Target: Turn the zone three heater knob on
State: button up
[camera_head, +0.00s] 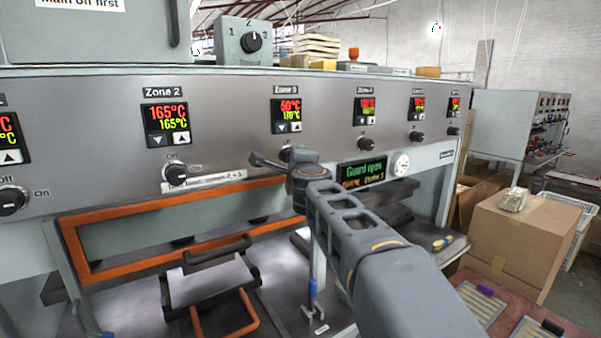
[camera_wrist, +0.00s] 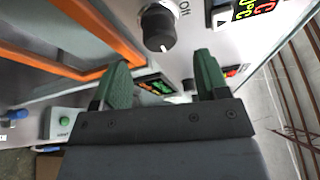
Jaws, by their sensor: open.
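The zone three display (camera_head: 285,115) on the grey panel reads about 60°C in red over 170°C in yellow-green. My gripper (camera_head: 268,162) is in front of the panel below it and hides most of the zone three knob area. In the wrist view, a dark round knob (camera_wrist: 158,28) with a white mark on its lower edge is just beyond my open gripper (camera_wrist: 160,75). An "Off" label is beside it, and part of a lit display (camera_wrist: 256,8) shows near it. The green fingers are apart, with no knob between them.
The zone two knob (camera_head: 175,173) is to the left, under its 165°C display. An orange guard frame (camera_head: 150,205) runs below the panel. A "Guard open" screen (camera_head: 361,172) and round gauge (camera_head: 401,164) are at the right. Cardboard boxes (camera_head: 525,235) stand farther right.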

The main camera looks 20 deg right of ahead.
jog(key=p+v, duration=0.1)
jog(key=v, duration=0.7)
jog(key=shift+p, duration=0.35)
jog(key=shift+s, duration=0.1)
